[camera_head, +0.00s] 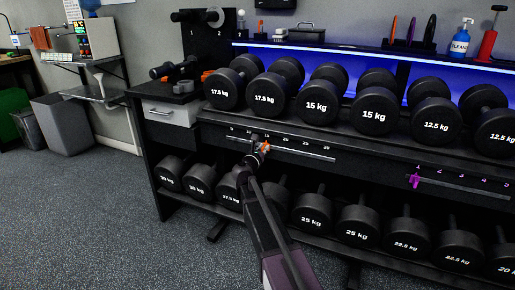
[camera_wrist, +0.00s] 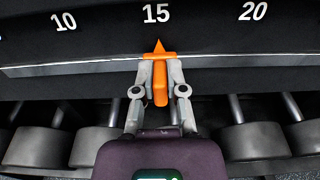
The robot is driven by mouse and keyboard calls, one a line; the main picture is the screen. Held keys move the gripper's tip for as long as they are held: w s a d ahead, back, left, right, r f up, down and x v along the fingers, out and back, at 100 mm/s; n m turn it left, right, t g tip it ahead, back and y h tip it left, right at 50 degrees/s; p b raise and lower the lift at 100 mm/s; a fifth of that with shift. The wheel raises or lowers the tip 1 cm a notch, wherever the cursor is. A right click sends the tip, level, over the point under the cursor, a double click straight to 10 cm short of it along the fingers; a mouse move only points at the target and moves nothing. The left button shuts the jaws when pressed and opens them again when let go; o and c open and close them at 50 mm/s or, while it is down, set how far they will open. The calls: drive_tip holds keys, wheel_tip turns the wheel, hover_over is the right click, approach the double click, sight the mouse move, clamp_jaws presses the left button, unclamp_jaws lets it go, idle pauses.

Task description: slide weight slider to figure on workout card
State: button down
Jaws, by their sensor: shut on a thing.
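The orange weight slider (camera_wrist: 159,78) sits on a metal rail (camera_wrist: 220,62) under a number scale, and its pointer is at 15 in the wrist view. The 10 is to its left and the 20 to its right. My gripper (camera_wrist: 159,88) is shut on the slider's orange tab, one finger on each side. In the head view the slider (camera_head: 265,147) and my gripper (camera_head: 257,154) are on the left part of the rail on the rack's front. I cannot make out a readable workout card in either view.
A purple slider (camera_head: 415,181) sits on another rail to the right, near 1. Dumbbells stand above (camera_head: 316,106) and below (camera_head: 312,219) the orange slider's rail. A drawer (camera_head: 168,113) is to the left. The carpet (camera_head: 100,215) at left is clear.

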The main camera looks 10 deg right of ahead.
drive_tip(key=c, duration=0.7)
unclamp_jaws()
drive_tip(key=v, duration=1.2)
drive_tip(key=shift+w, duration=0.1)
